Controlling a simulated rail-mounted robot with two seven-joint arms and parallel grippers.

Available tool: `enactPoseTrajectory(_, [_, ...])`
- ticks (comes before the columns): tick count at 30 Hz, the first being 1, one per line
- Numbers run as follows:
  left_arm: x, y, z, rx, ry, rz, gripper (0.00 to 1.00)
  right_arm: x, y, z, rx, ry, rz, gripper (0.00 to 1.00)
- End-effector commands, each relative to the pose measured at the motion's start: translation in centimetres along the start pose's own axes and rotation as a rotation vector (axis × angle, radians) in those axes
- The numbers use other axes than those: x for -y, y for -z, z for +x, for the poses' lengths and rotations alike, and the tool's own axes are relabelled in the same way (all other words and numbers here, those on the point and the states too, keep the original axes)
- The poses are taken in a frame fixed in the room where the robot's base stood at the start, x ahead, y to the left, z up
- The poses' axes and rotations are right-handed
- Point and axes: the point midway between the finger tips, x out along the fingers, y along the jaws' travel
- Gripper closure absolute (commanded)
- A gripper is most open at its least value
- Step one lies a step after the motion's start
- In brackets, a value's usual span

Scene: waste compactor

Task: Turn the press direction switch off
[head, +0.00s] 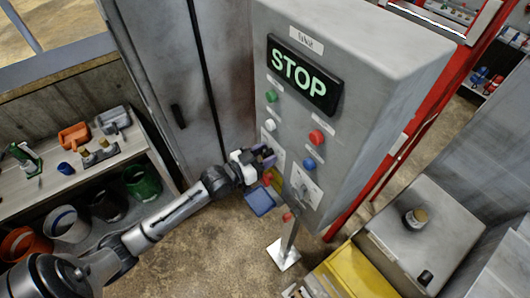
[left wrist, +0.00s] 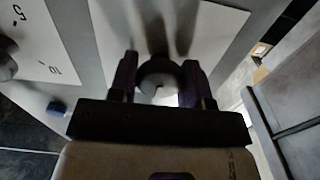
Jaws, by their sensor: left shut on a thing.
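The grey control cabinet fills the middle of the head view. My left gripper (head: 266,157) is at the cabinet's front, at the lower left switch plate. In the left wrist view, my left gripper (left wrist: 160,88) has its two dark fingers on either side of a round grey knob (left wrist: 160,73) and is shut on it. The knob sits before a pale plate (left wrist: 220,35). I take this knob for the press direction switch, but its label is not readable and its pointer setting is hidden. My right gripper is not in view.
The cabinet has a lit STOP sign (head: 298,73), a green button (head: 271,96), a white button (head: 270,125), a red button (head: 316,137) and a blue button (head: 309,164). Another dial (head: 303,183) is close by on the right. A shelf with bins stands left.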

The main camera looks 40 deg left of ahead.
Motion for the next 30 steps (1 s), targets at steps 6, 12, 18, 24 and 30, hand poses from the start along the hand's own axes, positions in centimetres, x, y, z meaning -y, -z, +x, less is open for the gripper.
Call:
enactPoseTrajectory(6, [-0.02,-0.07,0.00,0.001,0.000,-0.015,0.79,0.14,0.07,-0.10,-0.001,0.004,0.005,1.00])
enactPoseTrajectory(12, [-0.01,-0.08,0.00,0.001,0.000,-0.014,0.79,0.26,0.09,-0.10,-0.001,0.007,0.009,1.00])
enactPoseTrajectory(18, [-0.01,-0.08,0.00,0.001,0.000,-0.014,0.44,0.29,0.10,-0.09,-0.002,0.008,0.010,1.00])
enactPoseTrajectory(24, [-0.01,-0.05,0.00,0.001,0.000,-0.013,0.30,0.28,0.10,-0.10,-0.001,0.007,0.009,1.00])
enactPoseTrajectory(30, [-0.01,-0.05,-0.08,0.001,0.000,-0.013,0.30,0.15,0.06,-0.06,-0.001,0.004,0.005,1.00])
